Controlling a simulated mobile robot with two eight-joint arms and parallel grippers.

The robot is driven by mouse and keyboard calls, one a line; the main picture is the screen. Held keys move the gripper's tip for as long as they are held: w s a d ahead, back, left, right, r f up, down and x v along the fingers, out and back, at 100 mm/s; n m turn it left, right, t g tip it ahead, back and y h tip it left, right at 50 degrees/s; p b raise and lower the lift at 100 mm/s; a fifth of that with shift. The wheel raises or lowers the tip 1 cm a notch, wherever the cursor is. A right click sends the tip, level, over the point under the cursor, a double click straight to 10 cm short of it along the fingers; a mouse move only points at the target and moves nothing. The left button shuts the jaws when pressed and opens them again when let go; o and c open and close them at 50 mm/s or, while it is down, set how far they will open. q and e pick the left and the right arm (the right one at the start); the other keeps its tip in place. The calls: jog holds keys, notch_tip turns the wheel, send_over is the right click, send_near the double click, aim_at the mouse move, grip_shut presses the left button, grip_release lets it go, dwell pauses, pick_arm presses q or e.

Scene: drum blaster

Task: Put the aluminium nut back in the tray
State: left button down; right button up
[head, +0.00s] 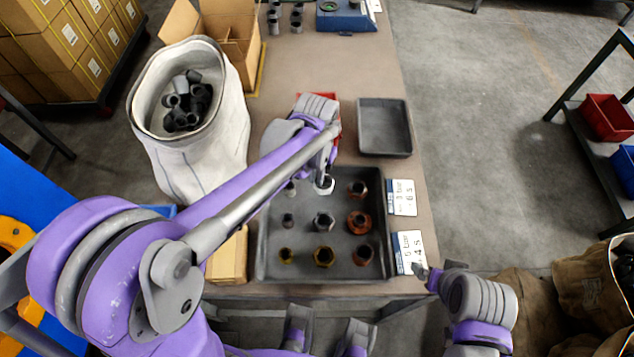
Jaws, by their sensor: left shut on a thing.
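The dark grey tray (265,262) lies on the bench below the middle of the head view. Several nuts and fittings stand in it in rows: silver-grey ones such as the nut (323,221), copper-brown ones (359,222) and brassy ones (323,257). My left gripper (326,180) is over the tray's far edge, shut on a pale silvery nut, the aluminium nut (324,187). The nut is at the middle of the far row; whether it touches the tray floor I cannot tell. My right gripper (428,276) is at the bench's right edge, away from the tray.
An empty dark tray (384,128) lies farther back right. A white sack (195,150) of dark fittings and a cardboard box (232,30) stand left. A red bin (334,118) is partly hidden behind my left arm. Printed cards (403,197) lie right of the tray.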

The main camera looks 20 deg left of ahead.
pick_arm(q)
jog(key=shift+f, duration=1.35)
pick_arm(e)
jog(key=shift+f, duration=0.2)
pick_arm(q)
jog(key=shift+f, duration=0.2)
pick_arm(e)
jog(key=shift+f, duration=0.15)
pick_arm(q)
jog(key=c, duration=1)
grip_release()
jog(key=shift+r, duration=0.15)
